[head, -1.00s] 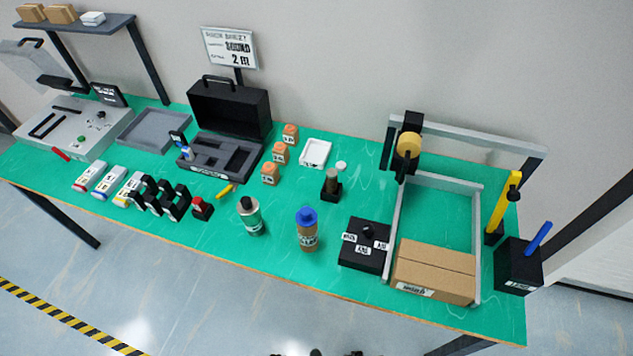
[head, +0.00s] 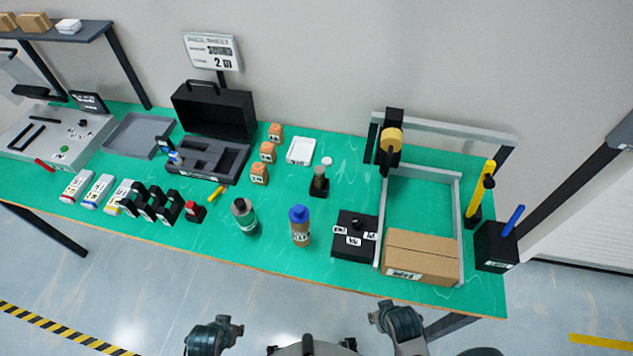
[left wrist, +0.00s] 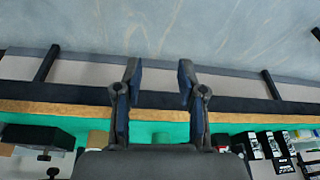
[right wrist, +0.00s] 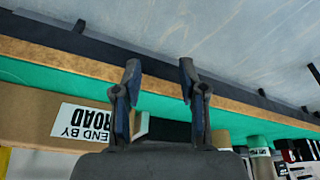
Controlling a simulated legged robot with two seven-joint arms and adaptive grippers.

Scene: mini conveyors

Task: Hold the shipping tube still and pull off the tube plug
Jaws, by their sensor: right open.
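The shipping tube (head: 300,234) is a brown upright cylinder with a label, standing near the table's front edge. The blue tube plug (head: 299,213) sits on its top end. My left gripper (left wrist: 160,82) is open and empty, in front of the table edge and apart from the tube. My right gripper (right wrist: 158,78) is also open and empty, short of the table edge. In the head view my arms show at the bottom, away from the tube; the fingertips are not clear there.
A grey-green bottle (head: 245,217) stands left of the tube. A black box with labels (head: 354,236) and a cardboard box (head: 421,257) within a grey frame are to its right. The green table (head: 270,249) is clear between the bottle and the tube.

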